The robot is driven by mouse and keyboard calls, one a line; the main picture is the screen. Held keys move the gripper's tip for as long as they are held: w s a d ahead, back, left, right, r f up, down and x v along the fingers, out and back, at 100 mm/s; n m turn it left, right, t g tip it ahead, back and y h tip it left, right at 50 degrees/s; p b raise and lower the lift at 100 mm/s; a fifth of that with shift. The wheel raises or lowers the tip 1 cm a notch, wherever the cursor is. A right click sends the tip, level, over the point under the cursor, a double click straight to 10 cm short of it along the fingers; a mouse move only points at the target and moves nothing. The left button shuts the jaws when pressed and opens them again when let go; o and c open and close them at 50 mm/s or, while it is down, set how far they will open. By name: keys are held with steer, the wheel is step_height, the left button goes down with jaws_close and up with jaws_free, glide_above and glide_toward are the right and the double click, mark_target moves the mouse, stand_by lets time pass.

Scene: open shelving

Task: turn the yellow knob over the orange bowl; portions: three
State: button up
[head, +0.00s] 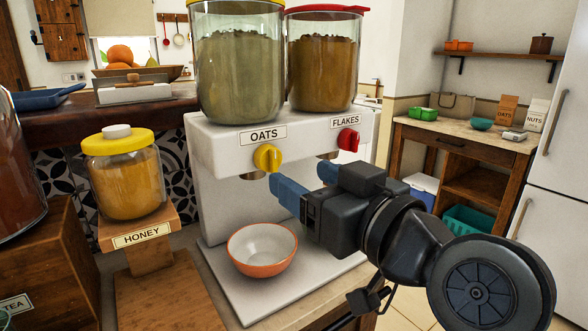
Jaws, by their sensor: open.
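The yellow knob (267,157) sits on the front of the white dispenser (222,170), under the OATS label and the oats container (240,75). The orange bowl (262,249) stands upright on the dispenser's base, below the oats spout. Its white inside looks empty. My gripper (281,190) is open, with blue fingers pointing left toward the dispenser. Its fingertips are just below and right of the yellow knob, above the bowl's right side. No contact with the knob shows. A red knob (348,140) sits under the FLAKES label to the right.
A honey jar (123,176) with a yellow lid stands on a wooden stand at the left. A wooden TEA box (45,258) is at the far left. My arm fills the lower right, in front of the dispenser's right side.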

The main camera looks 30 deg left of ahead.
mark_target(276, 159)
steer(key=x, duration=0.8)
steer(key=shift+r+p, duration=0.1)
steer(key=shift+p, duration=0.3)
steer(key=shift+c, duration=0.2)
steer(key=c, duration=1)
steer(key=shift+d, duration=0.1)
steer(key=shift+m+p, duration=0.3)
